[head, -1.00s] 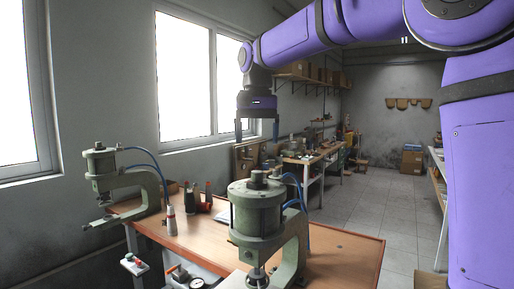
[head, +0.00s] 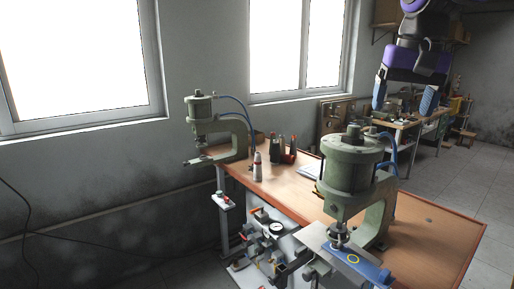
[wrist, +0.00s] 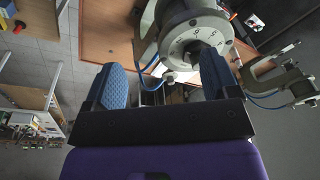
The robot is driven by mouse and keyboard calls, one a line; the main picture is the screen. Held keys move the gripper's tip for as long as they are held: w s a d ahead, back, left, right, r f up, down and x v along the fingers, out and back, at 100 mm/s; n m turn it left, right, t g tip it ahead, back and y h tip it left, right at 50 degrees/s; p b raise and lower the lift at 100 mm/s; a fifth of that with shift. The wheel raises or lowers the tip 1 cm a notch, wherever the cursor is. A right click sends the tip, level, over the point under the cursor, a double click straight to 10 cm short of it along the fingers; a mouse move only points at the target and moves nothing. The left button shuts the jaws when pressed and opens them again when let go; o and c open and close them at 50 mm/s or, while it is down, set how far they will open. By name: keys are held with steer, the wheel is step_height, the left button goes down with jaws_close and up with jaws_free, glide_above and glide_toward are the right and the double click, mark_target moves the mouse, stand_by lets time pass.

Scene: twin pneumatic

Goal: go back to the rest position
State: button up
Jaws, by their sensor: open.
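My gripper (head: 405,97) is at the upper right of the head view, pointing down with its blue fingers apart and nothing between them. It hangs in the air behind and to the right of the near green pneumatic press (head: 350,180). In the wrist view the two blue finger pads (wrist: 160,88) are spread, and the round top of a press (wrist: 195,35) shows beyond them. My purple arm runs out of the head view at the top right.
A second green press (head: 215,135) stands at the left end of the orange workbench (head: 425,235). A blue plate (head: 355,262) is under the near press. Floor (head: 490,190) is clear at right.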

steer(key=s+d+f+n+t, duration=0.1)
steer(key=s+f, duration=0.4)
steer(key=s, duration=0.3)
steer(key=s+d+f+n+t, duration=0.2)
steer(key=s+f, duration=0.4)
steer(key=s, duration=0.3)
steer(key=shift+d+f, duration=0.2)
